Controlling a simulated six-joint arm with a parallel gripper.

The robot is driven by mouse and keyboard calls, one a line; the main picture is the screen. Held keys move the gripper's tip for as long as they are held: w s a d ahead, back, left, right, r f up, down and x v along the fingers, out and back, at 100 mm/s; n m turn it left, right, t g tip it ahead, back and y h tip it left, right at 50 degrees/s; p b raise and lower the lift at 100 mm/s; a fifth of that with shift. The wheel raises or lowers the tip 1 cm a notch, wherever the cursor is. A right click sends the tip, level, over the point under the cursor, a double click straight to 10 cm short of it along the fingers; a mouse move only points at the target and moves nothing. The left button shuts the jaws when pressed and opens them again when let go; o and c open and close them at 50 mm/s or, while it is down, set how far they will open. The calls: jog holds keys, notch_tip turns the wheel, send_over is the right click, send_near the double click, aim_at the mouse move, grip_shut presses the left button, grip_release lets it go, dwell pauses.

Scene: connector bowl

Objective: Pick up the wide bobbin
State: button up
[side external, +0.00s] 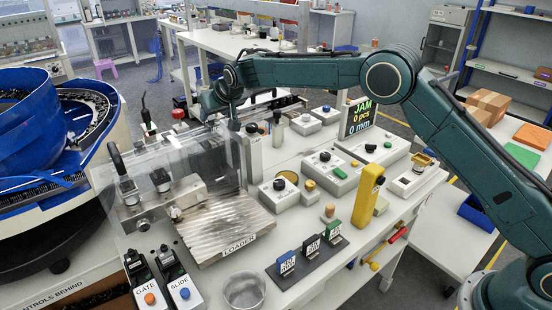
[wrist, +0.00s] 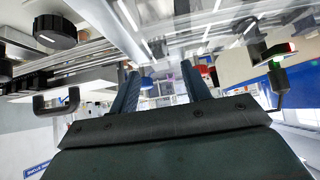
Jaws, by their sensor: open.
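My gripper (side external: 208,103) is at the back of the bench, above and behind the clear guard, at the end of the outstretched arm. In the wrist view its two fingers (wrist: 160,82) stand apart with nothing between them. I cannot pick out a wide bobbin with certainty in either view. A small tan peg-like piece (side external: 329,211) stands on the bench at the front middle, too small to identify. No bobbin shows between or right beside the fingers.
A yellow post (side external: 368,198), grey control boxes (side external: 332,172) and a label rack (side external: 305,262) crowd the bench. The blue bowl feeder (side external: 35,130) is at left.

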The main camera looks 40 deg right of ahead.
jog(key=shift+x, duration=1.5)
grip_shut()
notch_tip(320, 180, up, 10)
dwell(0.3)
dwell(0.5)
